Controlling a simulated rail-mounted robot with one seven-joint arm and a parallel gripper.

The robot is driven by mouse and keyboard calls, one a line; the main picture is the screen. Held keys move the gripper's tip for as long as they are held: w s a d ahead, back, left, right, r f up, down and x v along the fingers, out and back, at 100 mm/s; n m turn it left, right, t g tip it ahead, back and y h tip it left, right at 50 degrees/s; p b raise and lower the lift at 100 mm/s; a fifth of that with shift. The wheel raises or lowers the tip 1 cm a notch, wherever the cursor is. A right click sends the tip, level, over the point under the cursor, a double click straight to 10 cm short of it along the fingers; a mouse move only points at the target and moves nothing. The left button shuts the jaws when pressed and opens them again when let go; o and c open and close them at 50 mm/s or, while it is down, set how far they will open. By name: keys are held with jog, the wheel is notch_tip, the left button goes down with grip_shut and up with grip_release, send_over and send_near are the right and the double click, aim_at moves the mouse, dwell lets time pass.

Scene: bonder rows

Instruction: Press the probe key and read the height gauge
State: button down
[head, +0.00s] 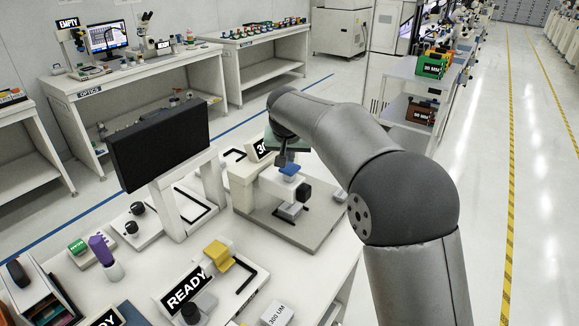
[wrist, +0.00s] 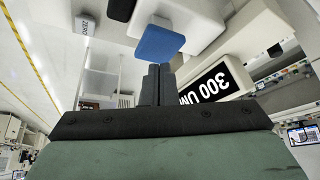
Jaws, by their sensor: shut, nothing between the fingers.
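The height gauge (head: 243,172) is a light-coloured stand on a grey base plate (head: 318,222) on the white bench. Its blue probe key (head: 289,168) sits on top of the gauge head; it also shows in the wrist view (wrist: 160,43). My gripper (head: 282,161) is over the gauge, fingers pointing at the key. In the wrist view the shut, empty fingers (wrist: 158,70) end right by the key's edge; I cannot tell whether they touch it. A sign reading 300 UM (wrist: 218,84) is beside the fingers; in the head view my arm partly hides it.
A black screen (head: 160,142) stands left of the gauge. A purple-topped item (head: 102,250), a yellow block (head: 218,254), a READY sign (head: 187,290) and a 300 UM block (head: 277,314) are on the bench. A ZERO label (wrist: 82,25) shows in the wrist view.

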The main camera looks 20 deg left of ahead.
aim_at(290, 167)
jog(key=shift+f, duration=0.2)
jog(key=shift+f+b, duration=1.35)
jog(key=shift+f, duration=0.3)
jog(key=shift+r, duration=0.1)
jog(key=shift+r+p, duration=0.85)
jog(key=shift+r, duration=0.2)
notch_tip(290, 167, up, 5)
jog(key=p, duration=0.4)
